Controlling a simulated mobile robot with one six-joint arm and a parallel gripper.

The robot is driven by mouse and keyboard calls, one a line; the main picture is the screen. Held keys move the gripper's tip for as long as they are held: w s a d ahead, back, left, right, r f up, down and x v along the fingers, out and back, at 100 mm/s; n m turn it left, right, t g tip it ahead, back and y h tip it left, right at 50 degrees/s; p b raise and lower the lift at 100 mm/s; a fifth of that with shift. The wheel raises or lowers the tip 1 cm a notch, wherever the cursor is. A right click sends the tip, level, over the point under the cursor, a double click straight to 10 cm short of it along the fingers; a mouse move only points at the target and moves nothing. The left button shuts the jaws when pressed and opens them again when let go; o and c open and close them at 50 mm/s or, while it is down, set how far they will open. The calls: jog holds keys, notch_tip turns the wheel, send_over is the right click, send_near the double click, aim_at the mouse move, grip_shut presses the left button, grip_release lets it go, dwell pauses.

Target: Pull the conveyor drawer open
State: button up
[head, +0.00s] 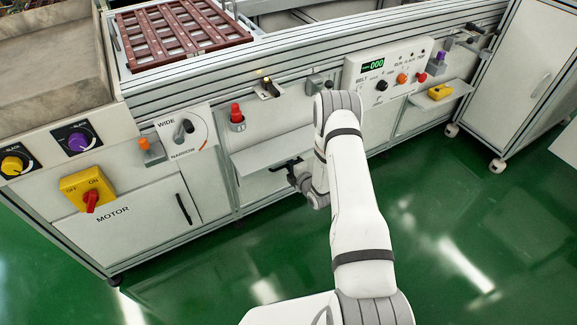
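The conveyor (330,54) runs across the back of the head view, with white panels and controls along its front. A pale grey ledge (272,151) juts out from its middle section, above a white front panel (252,186). I cannot tell which of these belongs to the drawer, and no drawer interior shows. My gripper (287,168) is dark and small, just below the ledge's front edge, close to the white panel. My arm hides part of this area. Whether the gripper touches anything, and how its fingers stand, is too small to tell.
Left of the gripper are a door with a black handle (184,209), a yellow motor switch (88,190) and a wide/narrow dial (185,128). A red button (237,115) sits above the ledge. A white wheeled cabinet (510,85) stands right. The green floor (450,220) is clear.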

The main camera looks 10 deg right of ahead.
jog(key=shift+w, duration=0.1)
jog(key=shift+c, duration=0.5)
grip_shut()
